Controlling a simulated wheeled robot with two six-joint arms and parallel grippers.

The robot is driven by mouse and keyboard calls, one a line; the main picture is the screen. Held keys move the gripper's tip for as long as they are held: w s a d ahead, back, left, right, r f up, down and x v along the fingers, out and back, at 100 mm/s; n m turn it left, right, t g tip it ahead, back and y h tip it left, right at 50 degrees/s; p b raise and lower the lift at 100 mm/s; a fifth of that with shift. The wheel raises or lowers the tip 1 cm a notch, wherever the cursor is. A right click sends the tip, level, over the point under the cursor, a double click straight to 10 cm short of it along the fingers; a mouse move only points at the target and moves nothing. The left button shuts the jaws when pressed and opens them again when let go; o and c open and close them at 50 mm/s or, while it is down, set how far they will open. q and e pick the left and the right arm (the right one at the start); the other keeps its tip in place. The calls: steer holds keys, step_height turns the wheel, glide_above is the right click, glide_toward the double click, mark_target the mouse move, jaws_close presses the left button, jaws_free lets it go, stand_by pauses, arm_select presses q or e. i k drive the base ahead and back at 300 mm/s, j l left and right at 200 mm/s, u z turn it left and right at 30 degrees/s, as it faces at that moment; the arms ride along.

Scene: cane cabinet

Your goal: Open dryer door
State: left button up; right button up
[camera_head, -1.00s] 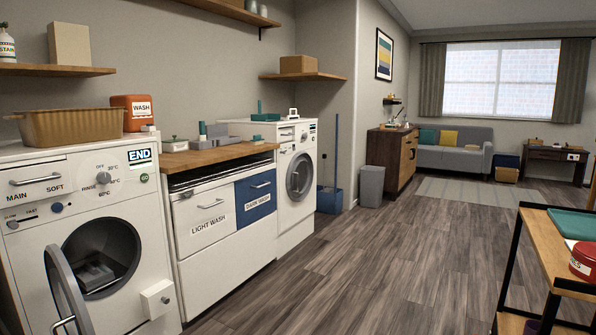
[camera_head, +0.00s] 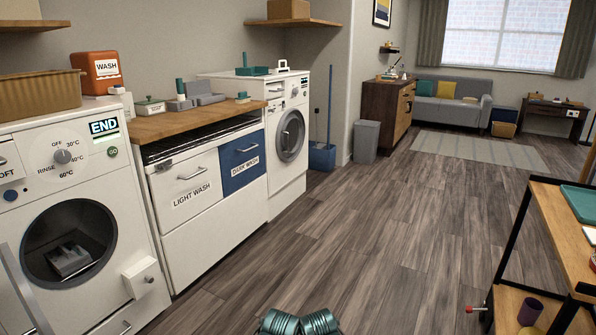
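A white front-loading machine (camera_head: 252,88) stands at the far end of the counter, likely the dryer. Its round door (camera_head: 291,135), with a grey rim and dark glass, looks shut. A nearer white machine (camera_head: 134,230) is at the left, with a panel reading END. Its round opening (camera_head: 70,242) is uncovered, with a grey object inside, and its door (camera_head: 22,290) hangs open at the left edge. Neither gripper shows. Two teal ribbed shapes (camera_head: 300,322) poke in at the bottom edge; I cannot tell what they are.
Between the machines is a wood-topped cabinet with light wash (camera_head: 191,190) and dark wash (camera_head: 243,160) drawers. A blue bucket (camera_head: 322,156) and grey bin (camera_head: 366,141) stand beyond the far machine. A black-framed shelf (camera_head: 548,300) stands at the right. The middle floor is clear.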

mark_target(285, 119)
steer(key=i, duration=2.05)
steer(key=i+z, duration=0.2)
steer(key=i, duration=0.25)
steer(key=i+j+z, duration=0.2)
steer(key=i, duration=0.25)
steer(key=i+j+z, duration=0.2)
steer(key=i, duration=0.2)
steer(key=i+j+z, duration=0.2)
steer(key=i, duration=0.25)
steer(key=l, duration=0.1)
